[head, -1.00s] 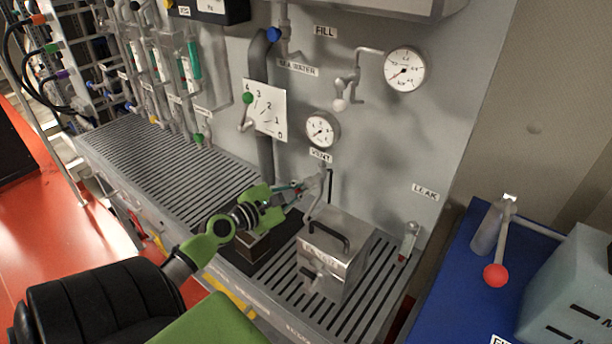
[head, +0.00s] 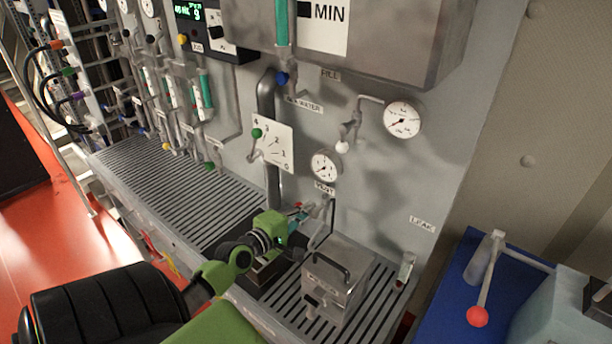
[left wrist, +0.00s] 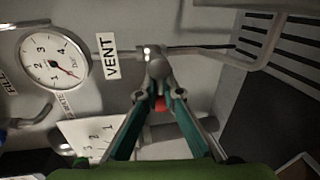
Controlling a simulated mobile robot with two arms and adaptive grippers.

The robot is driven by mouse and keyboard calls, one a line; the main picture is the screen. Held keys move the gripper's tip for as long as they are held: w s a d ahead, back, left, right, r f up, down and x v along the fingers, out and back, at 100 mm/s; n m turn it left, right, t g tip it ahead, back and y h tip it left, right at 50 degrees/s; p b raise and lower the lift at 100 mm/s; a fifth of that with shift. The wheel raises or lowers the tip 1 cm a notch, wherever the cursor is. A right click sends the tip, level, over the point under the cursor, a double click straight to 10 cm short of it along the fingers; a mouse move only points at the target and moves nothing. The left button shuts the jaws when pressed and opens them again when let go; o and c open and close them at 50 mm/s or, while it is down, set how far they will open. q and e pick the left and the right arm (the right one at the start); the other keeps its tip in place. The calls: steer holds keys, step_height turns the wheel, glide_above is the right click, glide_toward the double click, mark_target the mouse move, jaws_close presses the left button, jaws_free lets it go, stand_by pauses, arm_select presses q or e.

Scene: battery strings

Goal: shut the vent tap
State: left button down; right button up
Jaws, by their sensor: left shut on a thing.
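The vent tap (left wrist: 157,68) is a small grey fitting on the wall pipe beside the VENT label (left wrist: 108,56). A red part (left wrist: 160,103) shows between my fingers, below the tap body. My left gripper (left wrist: 163,92) has its teal fingers closed in at the tap, shut on its handle; the fingertips hide part of it. In the head view my left gripper (head: 318,208) reaches to the tap under the VENT label (head: 324,188). The tap is small there and its handle angle is hard to tell. My right gripper is not in view.
A steel box with a black handle (head: 338,285) stands on the slatted grating (head: 160,180), close right of my gripper. A gauge (head: 326,165) is above the tap. A blue surface (head: 450,300) with a red-knobbed lever (head: 478,316) is at the right.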

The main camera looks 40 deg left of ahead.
arm_select(q)
steer(key=shift+w+d+r+m+p, duration=0.15)
steer(key=shift+r+m+p, duration=0.15)
steer(key=shift+r+m, duration=0.1)
steer(key=shift+f, duration=0.15)
steer(key=c, duration=2.2)
jaws_free()
steer(key=shift+d, duration=0.2)
steer(key=v, duration=1.2)
steer(key=shift+d, duration=0.1)
